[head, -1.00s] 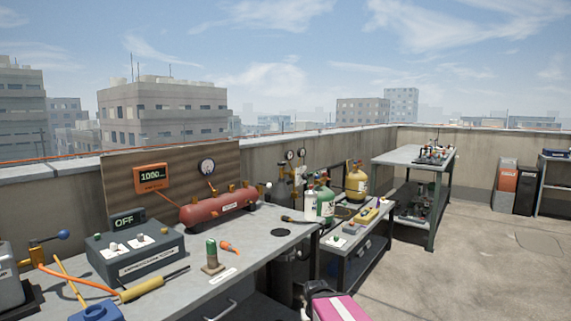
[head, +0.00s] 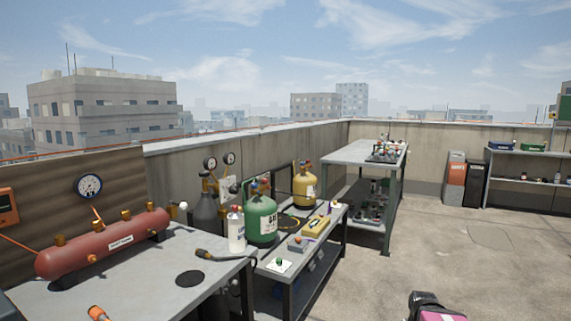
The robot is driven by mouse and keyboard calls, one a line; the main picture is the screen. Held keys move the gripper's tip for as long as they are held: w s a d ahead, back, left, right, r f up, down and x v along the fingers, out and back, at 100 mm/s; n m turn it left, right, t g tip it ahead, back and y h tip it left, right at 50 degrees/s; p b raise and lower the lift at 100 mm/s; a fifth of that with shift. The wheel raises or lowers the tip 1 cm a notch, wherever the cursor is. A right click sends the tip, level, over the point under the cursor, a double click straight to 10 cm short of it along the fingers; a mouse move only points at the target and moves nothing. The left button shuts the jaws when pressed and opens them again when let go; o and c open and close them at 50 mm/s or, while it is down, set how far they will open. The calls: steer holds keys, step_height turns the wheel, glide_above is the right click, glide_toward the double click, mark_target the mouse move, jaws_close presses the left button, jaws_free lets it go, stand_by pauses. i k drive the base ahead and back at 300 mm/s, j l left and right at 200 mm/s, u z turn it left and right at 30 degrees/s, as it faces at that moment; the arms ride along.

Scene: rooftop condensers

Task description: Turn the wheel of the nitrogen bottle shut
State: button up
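A dark grey bottle (head: 207,214) with brass fittings and two round gauges (head: 220,161) stands against the wall behind the benches. It looks like the nitrogen bottle, but I cannot read a label on it. Its wheel is too small to make out clearly among the fittings. The bottle's lower part is hidden by the near bench.
The near bench (head: 165,285) holds a red manifold (head: 105,243). Open floor (head: 450,250) lies to the right.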

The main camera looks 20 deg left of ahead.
mark_target(205, 174)
steer(key=i+l+z, duration=0.1)
steer(key=i, duration=0.5)
steer(key=i+l, duration=0.15)
steer(key=i, duration=0.5)
steer(key=l+z, duration=0.05)
